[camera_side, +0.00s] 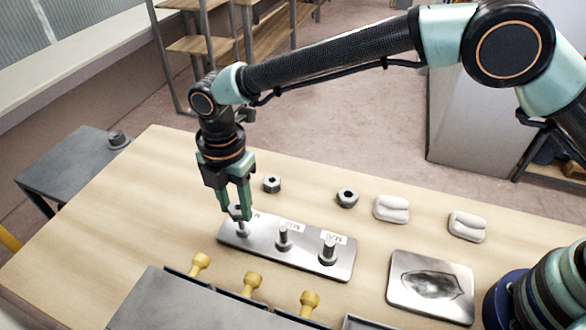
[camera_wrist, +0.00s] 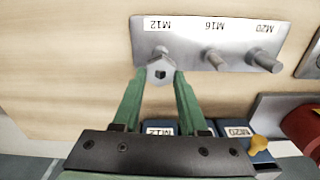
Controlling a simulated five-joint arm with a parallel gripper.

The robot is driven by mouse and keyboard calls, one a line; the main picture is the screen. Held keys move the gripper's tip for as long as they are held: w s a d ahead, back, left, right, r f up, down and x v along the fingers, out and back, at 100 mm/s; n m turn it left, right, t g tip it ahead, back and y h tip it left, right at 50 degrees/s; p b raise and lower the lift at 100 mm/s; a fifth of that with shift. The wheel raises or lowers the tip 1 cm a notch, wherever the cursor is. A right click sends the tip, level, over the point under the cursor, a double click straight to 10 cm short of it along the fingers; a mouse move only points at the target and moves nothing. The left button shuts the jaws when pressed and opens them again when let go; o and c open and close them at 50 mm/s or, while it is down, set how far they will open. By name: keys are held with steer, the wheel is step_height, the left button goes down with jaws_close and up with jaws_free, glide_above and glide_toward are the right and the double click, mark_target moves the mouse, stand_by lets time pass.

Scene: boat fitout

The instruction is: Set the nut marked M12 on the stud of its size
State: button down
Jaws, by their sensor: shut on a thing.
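My gripper (camera_side: 239,212) is shut on a small grey hex nut (camera_side: 236,210), held at the left end of the steel stud plate (camera_side: 268,250). In the wrist view the nut (camera_wrist: 160,71) sits between my green fingertips, its hole dark. The plate (camera_wrist: 185,57) bears labels M12, M16 and M20. The M12 stud (camera_side: 242,230) is just below the nut in the side view; I cannot tell whether they touch. The M16 stud (camera_side: 283,237) and thicker M20 stud (camera_side: 328,252) stand bare. No marking is legible on the held nut.
Two other nuts, one left (camera_side: 272,183) and one right (camera_side: 347,197), lie behind the plate. Two white padded pieces (camera_side: 391,208) (camera_side: 467,226) and a metal plate with a hollow (camera_side: 410,300) lie to the right. Yellow knobbed pieces (camera_side: 252,281) stand in front.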

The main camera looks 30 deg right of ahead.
steer(key=shift+f, duration=0.95)
stand_by(0.3)
steer(key=shift+c, duration=1.8)
jaws_free()
steer(key=shift+r, duration=3.55)
